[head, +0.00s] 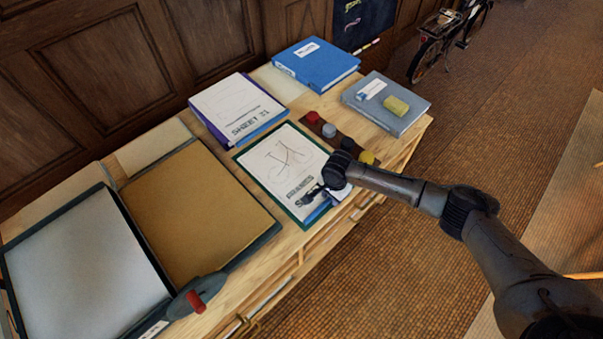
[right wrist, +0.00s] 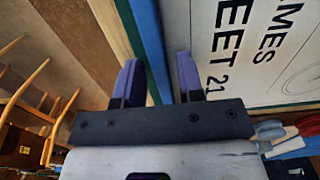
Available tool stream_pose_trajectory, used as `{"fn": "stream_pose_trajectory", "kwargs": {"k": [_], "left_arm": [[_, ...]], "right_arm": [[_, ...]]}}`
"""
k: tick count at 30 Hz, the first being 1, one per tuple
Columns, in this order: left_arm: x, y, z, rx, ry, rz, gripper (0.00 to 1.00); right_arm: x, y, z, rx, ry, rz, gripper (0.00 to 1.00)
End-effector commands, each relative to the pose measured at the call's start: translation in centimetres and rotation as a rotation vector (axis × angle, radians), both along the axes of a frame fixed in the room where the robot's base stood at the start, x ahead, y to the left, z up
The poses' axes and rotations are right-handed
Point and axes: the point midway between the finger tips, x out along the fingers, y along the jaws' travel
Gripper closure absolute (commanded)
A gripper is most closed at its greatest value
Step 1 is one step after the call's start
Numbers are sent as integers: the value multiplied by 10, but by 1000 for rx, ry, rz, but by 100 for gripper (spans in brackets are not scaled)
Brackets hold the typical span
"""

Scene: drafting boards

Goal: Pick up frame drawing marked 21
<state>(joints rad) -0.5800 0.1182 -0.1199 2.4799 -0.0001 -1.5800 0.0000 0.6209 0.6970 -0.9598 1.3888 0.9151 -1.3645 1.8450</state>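The frame drawing (head: 282,157) is a white sheet with a line sketch and dark lettering, on a dark green backing with a blue strip at its near end. It lies flat on the wooden desk. In the right wrist view the drawing (right wrist: 262,50) reads "...MES" and "...EET 21". My right gripper (head: 322,190) is over the drawing's near end and hides part of its lettering. In the right wrist view its two fingers (right wrist: 158,78) are apart, with the blue strip and green edge showing between them. I cannot tell whether they touch. My left gripper is not in view.
A blue binder (head: 315,63) and a grey book (head: 385,103) with a yellow block (head: 396,105) lie farther back. A dark strip with coloured knobs (head: 329,131) borders the drawing.

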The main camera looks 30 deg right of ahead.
Motion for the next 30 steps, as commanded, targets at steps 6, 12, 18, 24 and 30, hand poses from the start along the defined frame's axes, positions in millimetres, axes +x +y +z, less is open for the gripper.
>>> {"fn": "stream_pose_trajectory", "kwargs": {"k": [6, 12, 18, 24, 30], "left_arm": [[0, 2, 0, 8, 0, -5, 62], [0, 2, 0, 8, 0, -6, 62], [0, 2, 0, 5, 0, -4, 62], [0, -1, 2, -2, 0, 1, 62], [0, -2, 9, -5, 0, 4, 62]], "right_arm": [[0, 0, 0, 0, 0, 0, 86], [0, 0, 0, 0, 0, 0, 100], [0, 0, 0, 0, -1, 0, 100], [0, 0, 5, 1, -2, 0, 100], [0, 0, 25, 2, -3, 0, 100]]}}
